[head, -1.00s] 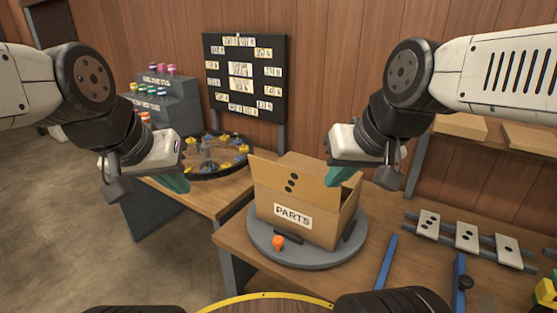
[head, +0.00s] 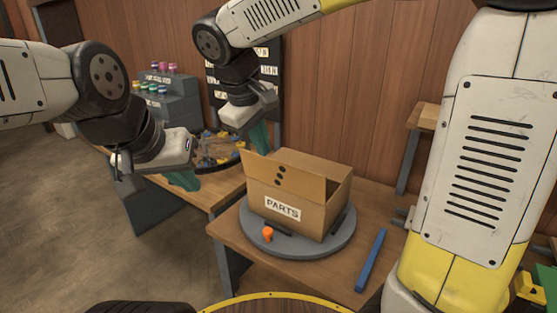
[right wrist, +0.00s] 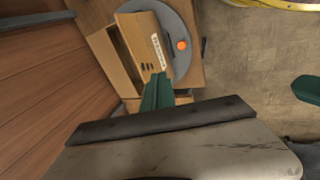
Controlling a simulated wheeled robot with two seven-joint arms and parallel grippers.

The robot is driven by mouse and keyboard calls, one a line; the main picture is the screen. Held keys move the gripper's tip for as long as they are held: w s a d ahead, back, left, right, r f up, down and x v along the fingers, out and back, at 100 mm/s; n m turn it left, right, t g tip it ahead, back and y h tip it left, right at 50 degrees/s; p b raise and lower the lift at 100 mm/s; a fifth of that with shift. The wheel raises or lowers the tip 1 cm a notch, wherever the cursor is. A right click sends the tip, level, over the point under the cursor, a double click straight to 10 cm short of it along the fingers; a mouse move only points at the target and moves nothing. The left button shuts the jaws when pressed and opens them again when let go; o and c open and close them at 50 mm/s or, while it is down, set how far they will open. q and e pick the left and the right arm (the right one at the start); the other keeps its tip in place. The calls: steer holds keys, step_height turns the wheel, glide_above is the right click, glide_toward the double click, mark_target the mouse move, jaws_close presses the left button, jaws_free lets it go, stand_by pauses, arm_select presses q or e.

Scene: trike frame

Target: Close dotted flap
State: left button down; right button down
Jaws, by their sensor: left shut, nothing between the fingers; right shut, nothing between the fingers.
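The parts box (head: 325,215) sits on a round grey turntable (head: 335,246). The dotted flap (head: 300,184), with three black dots, stands up above the front wall and its PARTS label. In the right wrist view the dotted flap (right wrist: 133,45) lies just beyond the fingers. My right gripper (head: 260,138) is shut and empty at the flap's upper left corner; I cannot tell whether it touches. Its green fingers show in the right wrist view (right wrist: 157,92). My left gripper (head: 186,181) is shut and empty, left of the box and apart from it.
An orange knob (head: 267,233) stands at the turntable's front. A blue bar (head: 370,260) lies on the table to the right. A dark wheel-like ring (head: 205,165) and grey stepped racks (head: 165,95) are behind on the left. My right arm blocks the table's right part.

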mark_target(272, 160)
steer(key=shift+n+h, duration=0.4)
steer(key=shift+n, duration=0.1)
steer(key=w+f, duration=0.2)
steer(key=f, duration=0.1)
steer(key=w+d+f, duration=0.1)
steer(key=w+f, duration=0.3)
steer(key=f, duration=0.1)
steer(key=shift+w+d+f, duration=0.25)
steer(key=shift+w+f, duration=0.05)
steer(key=shift+f, duration=0.05)
steer(key=shift+w+d+r, duration=0.1)
steer(key=shift+w+d, duration=0.2)
steer(key=shift+w, duration=0.05)
steer(key=shift+w, duration=0.1)
